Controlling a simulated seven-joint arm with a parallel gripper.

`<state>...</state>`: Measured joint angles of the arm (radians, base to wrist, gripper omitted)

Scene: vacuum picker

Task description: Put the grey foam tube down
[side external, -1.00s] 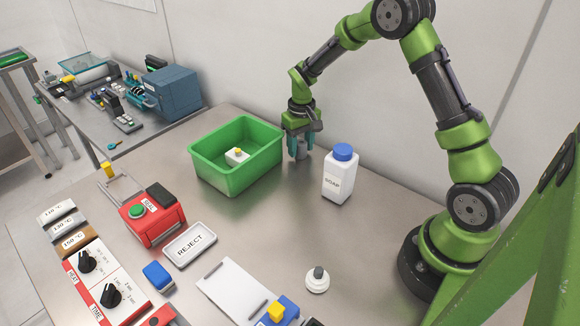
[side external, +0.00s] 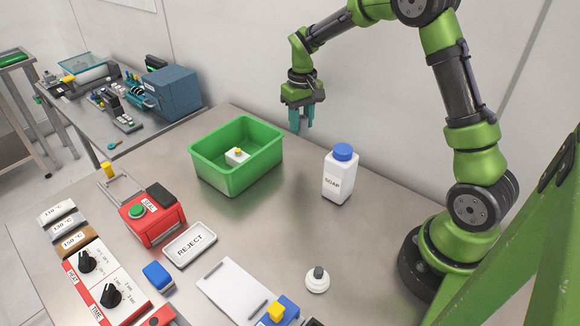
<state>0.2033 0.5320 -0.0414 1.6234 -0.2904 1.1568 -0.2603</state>
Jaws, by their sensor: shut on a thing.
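My gripper (side external: 301,122), with teal fingers, is raised above the table behind the green bin and the soap bottle. It is shut on the grey foam tube, which is mostly hidden between the fingers at this distance. No grey tube shows on the table below. The gripper is clear of the table, the bin and the bottle.
A white soap bottle (side external: 339,180) stands to the right. A white reject tray (side external: 188,245) is nearer the front. The table between bin and bottle is bare.

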